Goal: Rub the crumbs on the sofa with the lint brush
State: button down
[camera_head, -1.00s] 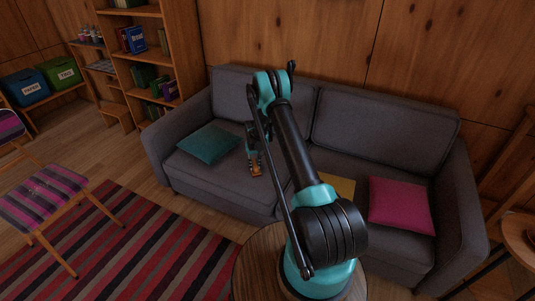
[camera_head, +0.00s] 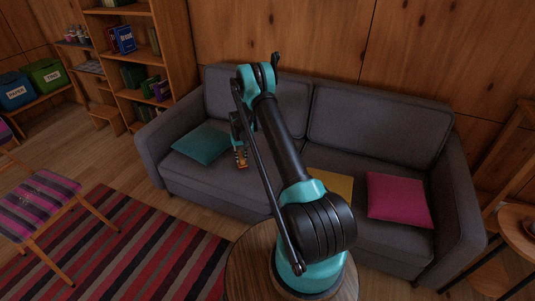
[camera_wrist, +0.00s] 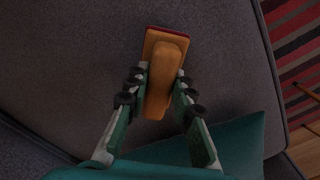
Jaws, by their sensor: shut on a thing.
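The lint brush (camera_wrist: 164,78) has an orange wooden handle and a reddish edge. My gripper (camera_wrist: 160,82) is shut on its handle, with a finger on each side. In the head view the brush (camera_head: 241,160) is small and hangs below my gripper (camera_head: 238,146), over the left seat of the grey sofa (camera_head: 205,181). In the wrist view it is over the grey seat fabric (camera_wrist: 80,60). I cannot tell whether it touches the fabric. I cannot make out any crumbs in either view; my arm hides part of the sofa.
A teal cushion (camera_head: 202,143) lies left of the brush, close to my gripper in the wrist view (camera_wrist: 245,142). A yellow cushion (camera_head: 331,184) and a pink cushion (camera_head: 398,200) lie on the right seat.

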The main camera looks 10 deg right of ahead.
aim_at(241, 156)
jog(key=shift+r, duration=2.5)
